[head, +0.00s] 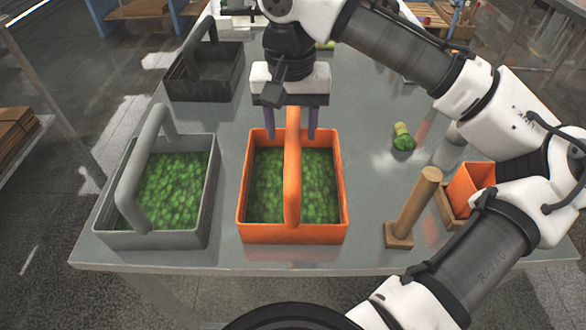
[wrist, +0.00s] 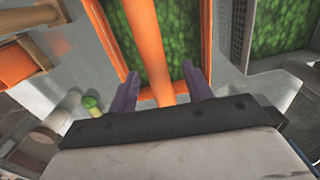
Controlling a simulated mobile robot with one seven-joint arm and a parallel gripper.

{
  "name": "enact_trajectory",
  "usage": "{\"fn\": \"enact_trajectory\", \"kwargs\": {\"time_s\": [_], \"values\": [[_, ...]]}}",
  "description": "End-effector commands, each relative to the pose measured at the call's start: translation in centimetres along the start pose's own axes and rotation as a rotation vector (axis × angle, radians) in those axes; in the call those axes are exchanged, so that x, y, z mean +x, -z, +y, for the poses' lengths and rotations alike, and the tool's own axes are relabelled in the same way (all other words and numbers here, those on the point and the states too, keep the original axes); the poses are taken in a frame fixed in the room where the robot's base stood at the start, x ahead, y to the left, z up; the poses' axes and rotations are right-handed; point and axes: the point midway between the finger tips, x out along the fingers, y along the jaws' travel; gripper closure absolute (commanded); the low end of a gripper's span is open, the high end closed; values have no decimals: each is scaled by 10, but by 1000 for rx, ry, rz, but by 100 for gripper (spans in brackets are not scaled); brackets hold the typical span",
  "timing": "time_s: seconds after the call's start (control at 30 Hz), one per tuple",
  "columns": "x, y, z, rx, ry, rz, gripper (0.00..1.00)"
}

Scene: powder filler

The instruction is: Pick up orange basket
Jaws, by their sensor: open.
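The orange basket (head: 293,234) stands on the table in the middle of the head view, filled with green contents and with an arched handle (head: 292,190) running over it. My gripper (head: 291,136) is at the basket's far end. Its two purple fingers point down, one on each side of the handle. In the wrist view the orange handle (wrist: 146,50) runs between the open fingers (wrist: 165,85).
A grey basket (head: 209,200) with green contents stands close on the left. A dark empty basket (head: 204,88) is behind it. On the right are a wooden post on a base (head: 413,207), a small green-topped item (head: 403,138) and an orange container (head: 467,186). The table's front edge is near.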

Motion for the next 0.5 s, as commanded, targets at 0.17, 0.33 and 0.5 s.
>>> {"fn": "enact_trajectory", "kwargs": {"time_s": [0.17,0.33,0.5], "values": [[26,-6,4,1,1,-2,50],[41,-5,3,0,1,0,50],[42,-5,3,-1,2,0,50]]}}
